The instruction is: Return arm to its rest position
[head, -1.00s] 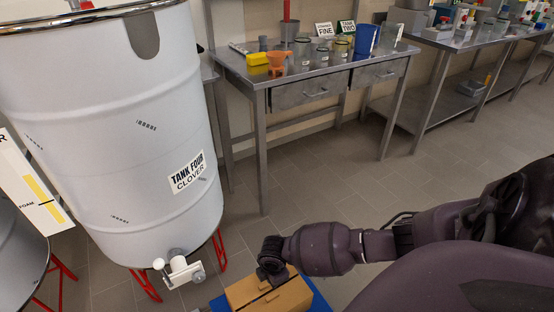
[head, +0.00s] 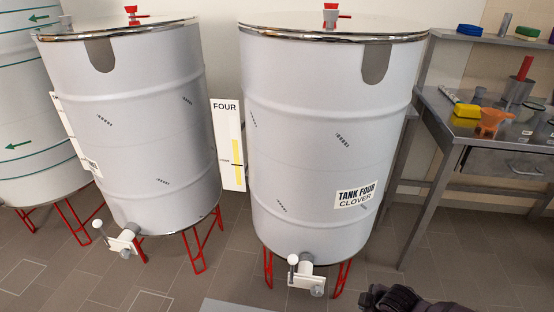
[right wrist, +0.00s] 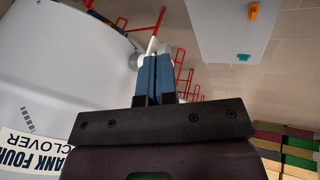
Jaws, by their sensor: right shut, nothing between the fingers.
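My right gripper (right wrist: 158,78) shows in the right wrist view with its two blue-grey fingers together and nothing between them. A white tap and a red stand show beyond the fingertips; I cannot tell how far away they are. In the head view only a dark part of my right arm (head: 398,300) shows at the bottom edge, right of the Tank Four Clover tank (head: 320,130). My left gripper is not in view.
Another white tank (head: 135,130) stands left of Tank Four, both on red legs with white taps low in front. A metal bench (head: 450,118) with an orange funnel (head: 491,122) is at right. Coloured stacked pieces (right wrist: 285,140) show in the right wrist view. Tiled floor lies between.

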